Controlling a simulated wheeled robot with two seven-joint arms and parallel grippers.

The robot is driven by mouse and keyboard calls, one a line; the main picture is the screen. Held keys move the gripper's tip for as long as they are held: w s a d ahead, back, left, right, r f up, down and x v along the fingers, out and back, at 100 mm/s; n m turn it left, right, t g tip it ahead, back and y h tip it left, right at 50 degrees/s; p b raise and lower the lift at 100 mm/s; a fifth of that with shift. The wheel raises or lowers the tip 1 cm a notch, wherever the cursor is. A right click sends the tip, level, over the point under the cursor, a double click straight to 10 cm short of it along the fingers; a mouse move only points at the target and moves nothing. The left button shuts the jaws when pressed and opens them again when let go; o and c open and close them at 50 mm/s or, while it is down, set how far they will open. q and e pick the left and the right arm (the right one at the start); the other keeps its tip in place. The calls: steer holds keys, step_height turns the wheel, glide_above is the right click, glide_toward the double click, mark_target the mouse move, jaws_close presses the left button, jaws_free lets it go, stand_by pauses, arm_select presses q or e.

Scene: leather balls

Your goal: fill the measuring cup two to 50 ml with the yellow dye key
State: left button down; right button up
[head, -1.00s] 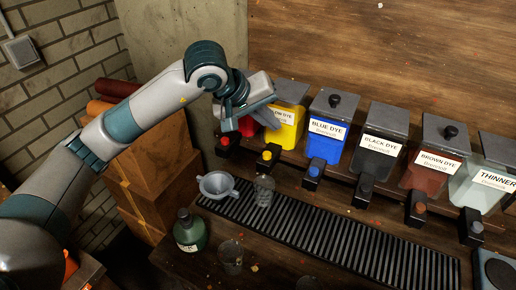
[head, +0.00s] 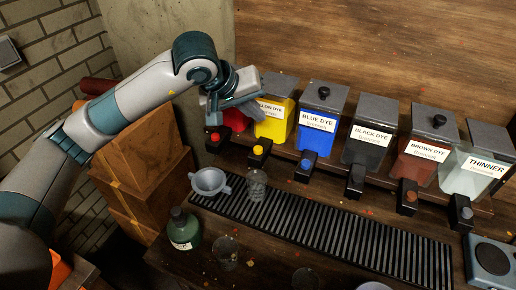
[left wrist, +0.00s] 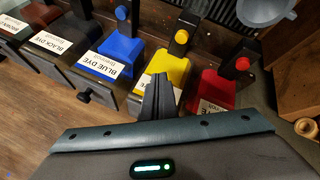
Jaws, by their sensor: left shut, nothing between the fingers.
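The yellow dye dispenser (head: 274,122) stands in the row at the back, with its yellow key (head: 258,150) on the tap in front. In the left wrist view the yellow key (left wrist: 182,36) shows beyond my fingers. A clear measuring cup (head: 257,185) stands on the slatted grate below and in front of that tap; it looks empty. Two more clear cups (head: 228,252) (head: 305,278) stand nearer me. I cannot tell which is cup two. My left gripper (head: 258,110) is shut and empty above the red and yellow dispensers; its fingers (left wrist: 157,88) overlap the yellow one in the wrist view.
A grey funnel (head: 209,181) sits left of the cup at the grate's end (head: 330,228). A green bottle (head: 184,230) is in front. Blue (head: 318,120), black, brown and thinner dispensers continue rightward; the red one (head: 234,120) is partly hidden. Boxes (head: 140,160) stand at left.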

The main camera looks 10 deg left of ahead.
arm_select(q)
steer(key=b, duration=0.3)
glide_above(256, 150)
step_height(256, 150, down, 6)
steer(key=shift+f, duration=0.15)
steer(key=shift+w+f+b, duration=0.1)
steer(key=shift+f+b, duration=0.55)
steer(key=shift+f, duration=0.05)
stand_by(0.8)
stand_by(0.6)
steer(key=shift+f+b, duration=0.25)
steer(key=shift+b, duration=0.25)
steer(key=shift+f+b, duration=0.15)
steer(key=shift+b, duration=0.3)
steer(key=shift+f, duration=0.1)
